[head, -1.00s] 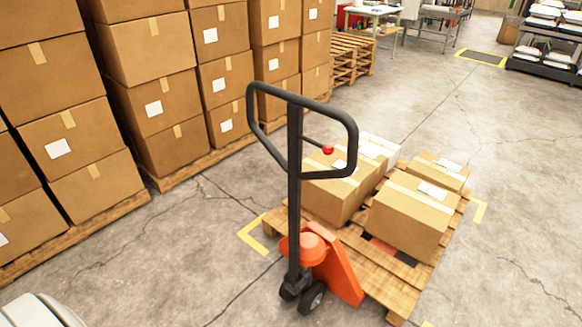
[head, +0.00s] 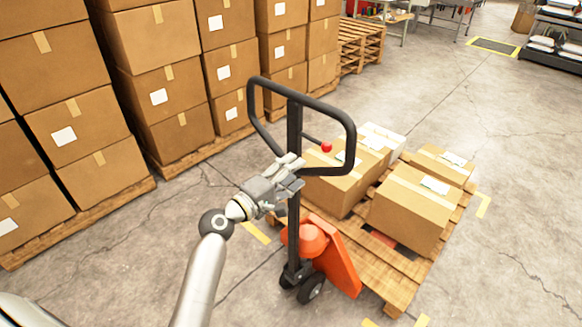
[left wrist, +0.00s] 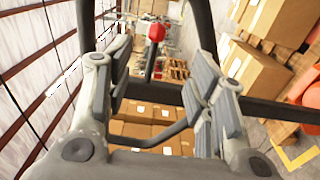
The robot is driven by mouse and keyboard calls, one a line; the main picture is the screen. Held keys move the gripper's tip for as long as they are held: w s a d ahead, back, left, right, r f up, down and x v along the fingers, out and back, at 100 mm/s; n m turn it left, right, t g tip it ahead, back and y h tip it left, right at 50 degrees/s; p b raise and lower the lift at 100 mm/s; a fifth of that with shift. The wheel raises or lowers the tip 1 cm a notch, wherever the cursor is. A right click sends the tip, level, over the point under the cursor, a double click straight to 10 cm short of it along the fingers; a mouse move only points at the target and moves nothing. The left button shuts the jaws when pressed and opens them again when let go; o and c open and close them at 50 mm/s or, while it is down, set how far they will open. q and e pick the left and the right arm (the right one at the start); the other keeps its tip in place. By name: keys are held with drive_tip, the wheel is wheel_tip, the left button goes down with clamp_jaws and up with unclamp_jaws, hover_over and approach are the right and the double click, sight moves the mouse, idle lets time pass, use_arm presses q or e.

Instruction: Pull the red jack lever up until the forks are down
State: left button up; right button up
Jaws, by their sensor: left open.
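The red jack lever (head: 326,147) is a small red knob on a thin dark rod beside the black loop handle (head: 352,135) of the pallet jack (head: 318,243). The knob also shows in the left wrist view (left wrist: 156,33), beyond and between the fingers. My left gripper (head: 292,168) is open, near the handle's shaft and lower bar, left of and below the knob, apart from it. In the left wrist view, its two padded fingers (left wrist: 160,92) are spread, with nothing clearly held between them. The jack's forks are mostly hidden under the loaded pallet. My right gripper is not in view.
The wooden pallet (head: 398,290) carries several cardboard boxes (head: 410,208) behind the jack. Tall box stacks (head: 160,75) stand on pallets at the left. Open concrete floor (head: 520,230) lies to the right and in front.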

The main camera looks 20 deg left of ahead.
sight(323, 149)
use_arm(q)
drive_tip(key=shift+r+b+x, duration=0.15)
drive_tip(key=shift+b+x, duration=0.65)
drive_tip(key=shift+x, duration=2.7)
drive_tip(key=shift+r+b+x, duration=0.15)
drive_tip(key=shift+b+x, duration=0.6)
drive_tip(key=shift+x, duration=2.7)
drive_tip(key=c, duration=0.9)
drive_tip(key=shift+c, duration=0.2)
drive_tip(key=shift+r, duration=0.1)
